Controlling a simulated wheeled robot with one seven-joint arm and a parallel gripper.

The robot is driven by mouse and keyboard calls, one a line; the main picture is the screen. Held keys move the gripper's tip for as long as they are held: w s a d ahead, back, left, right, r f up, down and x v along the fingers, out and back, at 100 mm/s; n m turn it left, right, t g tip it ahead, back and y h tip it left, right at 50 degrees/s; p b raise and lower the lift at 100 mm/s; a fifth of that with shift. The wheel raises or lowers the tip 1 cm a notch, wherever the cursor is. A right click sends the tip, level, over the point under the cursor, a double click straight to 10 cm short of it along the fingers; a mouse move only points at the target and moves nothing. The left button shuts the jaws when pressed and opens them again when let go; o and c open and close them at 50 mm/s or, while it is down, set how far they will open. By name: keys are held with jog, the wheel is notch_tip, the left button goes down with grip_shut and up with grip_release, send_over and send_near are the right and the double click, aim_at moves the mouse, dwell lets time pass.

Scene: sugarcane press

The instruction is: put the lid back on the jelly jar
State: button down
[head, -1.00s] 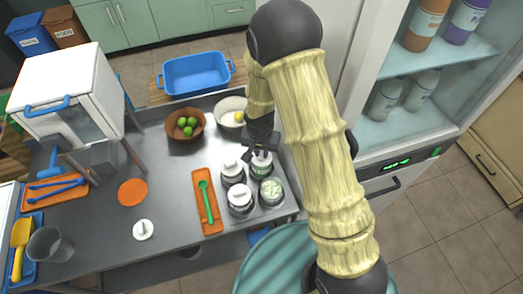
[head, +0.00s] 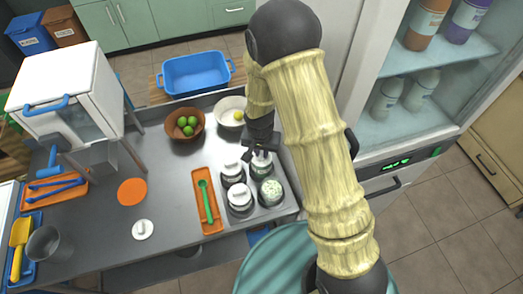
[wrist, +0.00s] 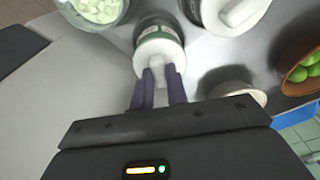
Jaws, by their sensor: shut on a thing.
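My gripper (head: 259,153) is over the back-right jar of a group on the counter. In the wrist view its two dark fingers (wrist: 161,78) are shut on the knob of a white lid (wrist: 160,50). That lid is at the mouth of a jar with a green label (wrist: 154,27); I cannot tell whether it is fully seated. In front stands an open jar (head: 271,191) of pale green-white pieces, also in the wrist view (wrist: 98,8). Another white lid (head: 143,230) lies loose on the counter. The label words are unreadable.
Two lidded jars (head: 233,172) (head: 240,199) stand left of the gripper. An orange tray (head: 212,224) with a green spoon lies beside them. A white bowl (head: 230,112) and a brown bowl of limes (head: 171,132) are behind. The counter's middle left is mostly clear.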

jog(key=c, duration=0.8)
grip_release()
jog(key=shift+c, duration=0.2)
jog(key=shift+r+p, duration=2.6)
jog(key=shift+r, duration=0.9)
grip_shut()
